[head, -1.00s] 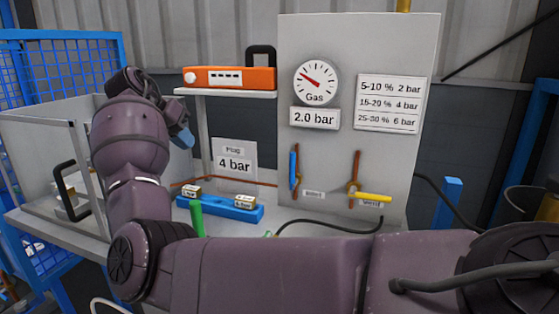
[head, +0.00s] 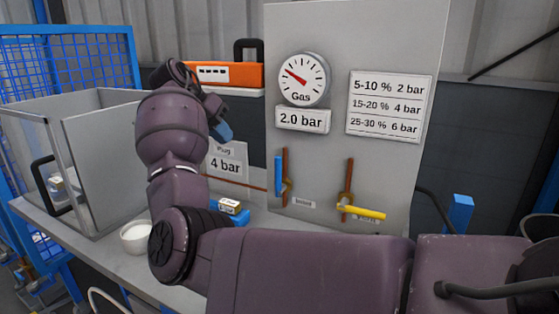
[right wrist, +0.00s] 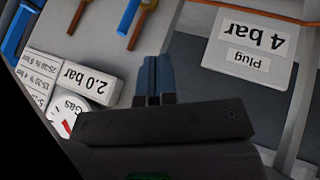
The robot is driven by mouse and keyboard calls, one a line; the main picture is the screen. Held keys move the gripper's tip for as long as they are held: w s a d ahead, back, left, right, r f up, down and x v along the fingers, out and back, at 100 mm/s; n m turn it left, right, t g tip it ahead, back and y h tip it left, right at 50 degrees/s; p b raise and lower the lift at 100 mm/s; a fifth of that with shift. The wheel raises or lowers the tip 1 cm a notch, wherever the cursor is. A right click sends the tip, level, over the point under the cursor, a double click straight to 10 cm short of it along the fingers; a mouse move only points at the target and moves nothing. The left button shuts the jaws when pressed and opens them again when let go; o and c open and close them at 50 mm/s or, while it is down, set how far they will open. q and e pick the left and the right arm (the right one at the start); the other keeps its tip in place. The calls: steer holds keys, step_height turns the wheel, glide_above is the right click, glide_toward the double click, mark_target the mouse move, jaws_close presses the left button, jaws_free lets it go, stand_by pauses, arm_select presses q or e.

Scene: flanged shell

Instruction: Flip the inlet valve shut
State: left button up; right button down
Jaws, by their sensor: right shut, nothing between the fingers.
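The inlet valve's blue lever (head: 279,174) stands upright along a copper pipe on the grey panel (head: 385,50). The label below it is too small to read surely. Its lever also shows at the top of the right wrist view (right wrist: 128,16). My right gripper (head: 222,131) is left of and above this lever in the head view, mostly hidden behind my own forearm. In the right wrist view its blue fingers (right wrist: 158,78) are together, empty and apart from the lever. My left gripper is not in view.
A second valve with a yellow lever (head: 362,212) lies nearly level to the right. A gas gauge (head: 303,78) reads over a 2.0 bar sign (head: 302,120). A white bowl (head: 134,237) and a clear-walled enclosure (head: 100,165) stand at left. A 4 bar plug sign (right wrist: 250,45) is nearby.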

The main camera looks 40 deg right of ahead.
mark_target(280, 175)
steer(key=shift+d, duration=0.2)
stand_by(0.3)
steer(key=s+d+f+b, duration=0.1)
steer(key=s+d+f, duration=0.4)
steer(key=d+f, duration=0.3)
steer(key=shift+b, duration=0.3)
steer(key=shift+s, duration=0.15)
stand_by(0.3)
